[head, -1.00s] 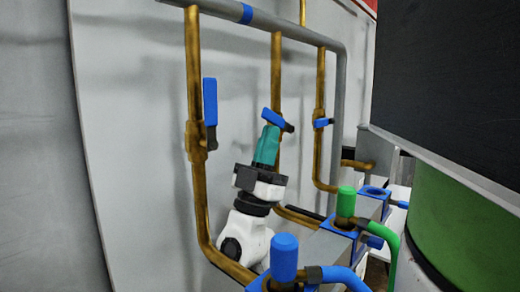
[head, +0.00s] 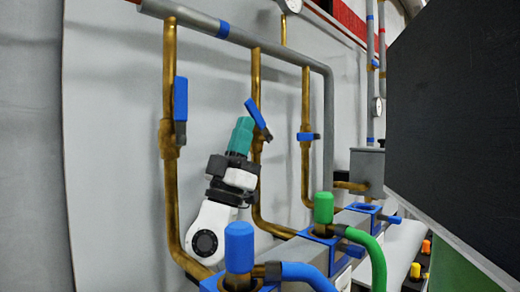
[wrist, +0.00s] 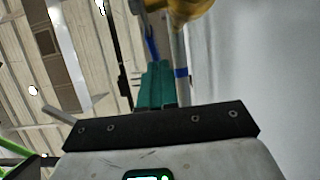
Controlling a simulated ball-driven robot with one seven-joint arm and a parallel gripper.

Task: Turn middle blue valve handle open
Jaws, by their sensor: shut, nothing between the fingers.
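The middle blue valve handle (head: 258,114) sits on the middle brass pipe (head: 256,80). It is tilted steeply, its upper end to the left and its lower end at the valve body. My gripper (head: 244,121) has teal fingers, shut and empty, just below and left of the handle's upper end. Whether they touch it I cannot tell. In the wrist view, the teal fingers (wrist: 156,85) point up toward a narrow blue strip (wrist: 152,45), which seems to be the handle. A blurred brass part (wrist: 190,8) is at the top.
The left blue handle (head: 180,98) stands upright along its pipe. The right blue handle (head: 308,137) lies across its pipe. A grey header pipe (head: 270,45) runs above. Blue-capped (head: 239,247) and green-capped (head: 323,208) fittings with hoses stand below. A large dark panel (head: 450,130) fills the right.

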